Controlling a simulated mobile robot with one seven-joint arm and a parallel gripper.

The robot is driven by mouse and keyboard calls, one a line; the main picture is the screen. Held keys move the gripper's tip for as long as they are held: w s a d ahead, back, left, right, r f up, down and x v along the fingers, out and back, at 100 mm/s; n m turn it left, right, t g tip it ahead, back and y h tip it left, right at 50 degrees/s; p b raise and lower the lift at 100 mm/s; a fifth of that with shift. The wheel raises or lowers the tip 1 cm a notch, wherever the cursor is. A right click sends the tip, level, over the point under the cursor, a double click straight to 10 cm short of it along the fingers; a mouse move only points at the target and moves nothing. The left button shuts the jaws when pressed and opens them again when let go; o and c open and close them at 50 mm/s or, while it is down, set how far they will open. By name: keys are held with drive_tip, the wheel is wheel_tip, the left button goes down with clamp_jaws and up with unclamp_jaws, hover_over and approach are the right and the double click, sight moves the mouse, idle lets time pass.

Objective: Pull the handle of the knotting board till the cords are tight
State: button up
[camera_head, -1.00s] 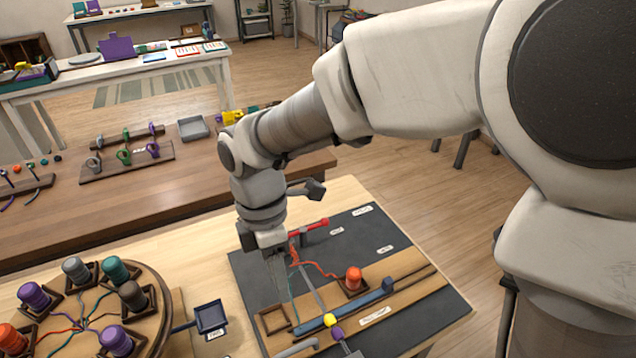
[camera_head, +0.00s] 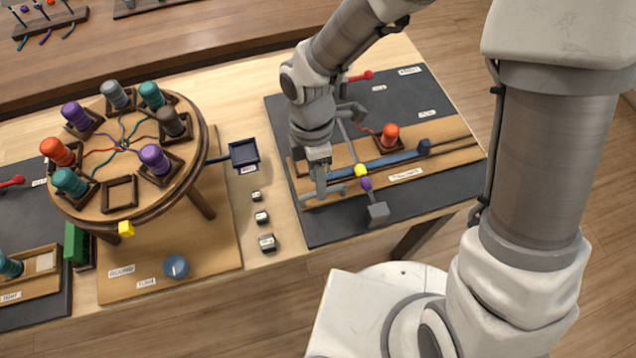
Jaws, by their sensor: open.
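A dark board (camera_head: 283,108) on the right of the table bears a wooden strip (camera_head: 449,137), a blue bar (camera_head: 393,160) and an orange spool (camera_head: 390,133). A red-ended lever (camera_head: 361,76) lies at its far side. A grey block (camera_head: 378,213) sits near its front, beside a yellow bead (camera_head: 361,170) and a purple bead (camera_head: 366,184). My gripper (camera_head: 320,186) is open and points down over the board's left part, left of the beads. A grey curved piece there is partly hidden, and I cannot tell whether my fingers touch it. Which part is the handle is unclear; the labels are too small to read.
A round wooden stand (camera_head: 188,140) with several coloured spools stands to the left. A small dark blue tray (camera_head: 245,153) and several small blocks (camera_head: 262,217) lie between it and the board. A blue knob (camera_head: 176,266) is in front. The floor at the right is clear.

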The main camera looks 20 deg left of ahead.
drive_tip(key=shift+s+d+f, duration=0.1)
drive_tip(key=shift+s+f, duration=0.1)
drive_tip(key=shift+f, duration=0.7)
drive_tip(key=shift+c, duration=0.4)
clamp_jaws()
idle(0.5)
